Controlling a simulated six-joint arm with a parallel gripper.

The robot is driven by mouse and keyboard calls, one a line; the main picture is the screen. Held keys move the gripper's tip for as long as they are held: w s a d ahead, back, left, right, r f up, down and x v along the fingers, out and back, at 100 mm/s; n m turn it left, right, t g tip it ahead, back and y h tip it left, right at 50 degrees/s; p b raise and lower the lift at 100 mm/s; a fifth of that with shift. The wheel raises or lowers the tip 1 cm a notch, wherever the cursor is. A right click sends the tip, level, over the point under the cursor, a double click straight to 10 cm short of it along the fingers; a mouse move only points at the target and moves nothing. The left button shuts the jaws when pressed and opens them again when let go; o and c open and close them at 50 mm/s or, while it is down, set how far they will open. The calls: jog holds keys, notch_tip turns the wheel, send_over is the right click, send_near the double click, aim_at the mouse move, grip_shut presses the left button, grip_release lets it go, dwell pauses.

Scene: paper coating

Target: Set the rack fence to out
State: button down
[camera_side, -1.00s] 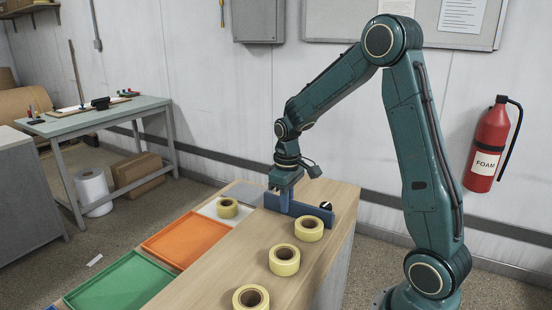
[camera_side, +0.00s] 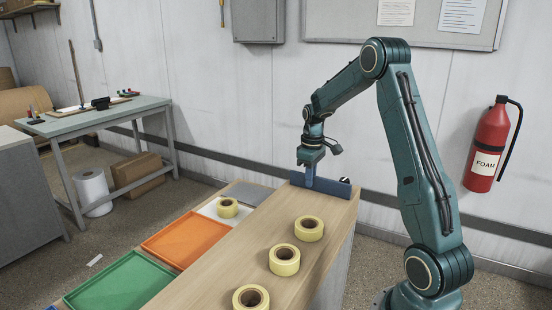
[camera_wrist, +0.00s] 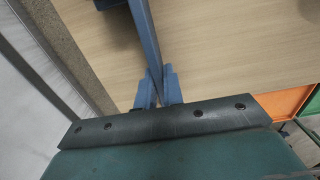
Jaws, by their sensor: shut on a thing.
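The rack fence (camera_side: 334,189) is a blue upright bar standing across the far end of the wooden counter top in the side view. My gripper (camera_side: 310,182) points down at its left part, with its blue fingers shut on it. In the wrist view the fence (camera_wrist: 147,35) runs up from between the two blue fingertips (camera_wrist: 158,92). A small dark knob (camera_side: 345,179) shows behind the fence's right end. The stretch of fence between the fingers is partly hidden.
An orange tray (camera_side: 185,241) and a green tray (camera_side: 120,283) lie along the left edge. The wood in front of the fence is clear.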

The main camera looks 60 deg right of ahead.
jog(key=shift+d, duration=1.8)
jog(key=c, duration=1.5)
grip_release()
jog(key=shift+r, duration=0.1)
notch_tip(320, 180, up, 14)
jog(key=shift+f, duration=0.15)
jog(key=shift+a, duration=0.1)
